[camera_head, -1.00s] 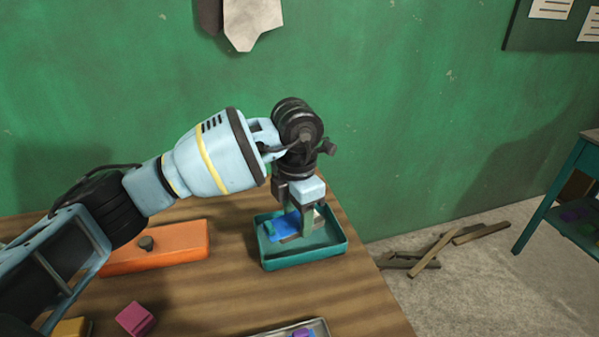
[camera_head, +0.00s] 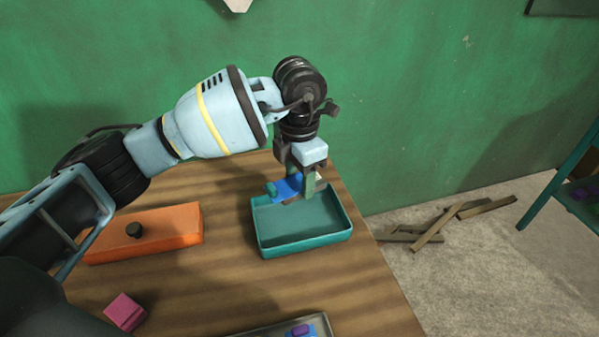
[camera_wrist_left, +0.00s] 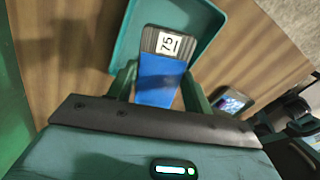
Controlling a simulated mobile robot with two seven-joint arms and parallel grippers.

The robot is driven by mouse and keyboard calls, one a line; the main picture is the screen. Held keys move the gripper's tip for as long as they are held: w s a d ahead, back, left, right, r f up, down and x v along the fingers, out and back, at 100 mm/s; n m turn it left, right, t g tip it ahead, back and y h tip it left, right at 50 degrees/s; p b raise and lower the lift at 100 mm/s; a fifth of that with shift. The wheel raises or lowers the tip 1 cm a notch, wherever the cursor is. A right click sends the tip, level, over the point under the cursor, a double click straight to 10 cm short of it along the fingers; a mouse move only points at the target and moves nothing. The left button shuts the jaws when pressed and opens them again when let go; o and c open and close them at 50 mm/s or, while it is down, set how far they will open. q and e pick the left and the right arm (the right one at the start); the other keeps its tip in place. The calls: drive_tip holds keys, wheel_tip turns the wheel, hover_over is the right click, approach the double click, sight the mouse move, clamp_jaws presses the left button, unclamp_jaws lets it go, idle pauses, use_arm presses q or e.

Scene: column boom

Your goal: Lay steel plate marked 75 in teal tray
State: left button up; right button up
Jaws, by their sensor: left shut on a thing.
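The steel plate (camera_wrist_left: 160,68) is a flat piece with a grey ribbed end, a white label reading 75 and a blue part. My left gripper (camera_wrist_left: 158,88) is shut on its blue part, one green finger on each side. In the head view my left gripper (camera_head: 292,190) holds the blue plate (camera_head: 287,188) over the far edge of the teal tray (camera_head: 306,246). The tray's visible floor is bare. In the wrist view the plate's labelled end overlaps the tray (camera_wrist_left: 208,42). Whether it touches the rim is unclear. My right gripper is not in view.
An orange block with a dark knob (camera_head: 150,236) lies left of the tray. A magenta block (camera_head: 125,312) is at the front left. A grey tray holding a blue and purple piece (camera_head: 301,331) is at the front. The green wall (camera_head: 420,90) stands behind.

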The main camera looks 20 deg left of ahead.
sight(299, 223)
use_arm(q)
drive_tip(key=shift+f+b, duration=0.3)
drive_tip(key=shift+f, duration=0.5)
wheel_tip(299, 223, down, 2)
drive_tip(key=shift+f+b, duration=0.2)
drive_tip(key=shift+b, duration=0.4)
drive_tip(key=shift+f+b, duration=0.4)
drive_tip(key=shift+f, duration=0.35)
drive_tip(key=shift+f+b, duration=0.6)
drive_tip(key=shift+f, duration=1.6)
drive_tip(key=o, duration=1.3)
drive_tip(key=shift+o, duration=1.2)
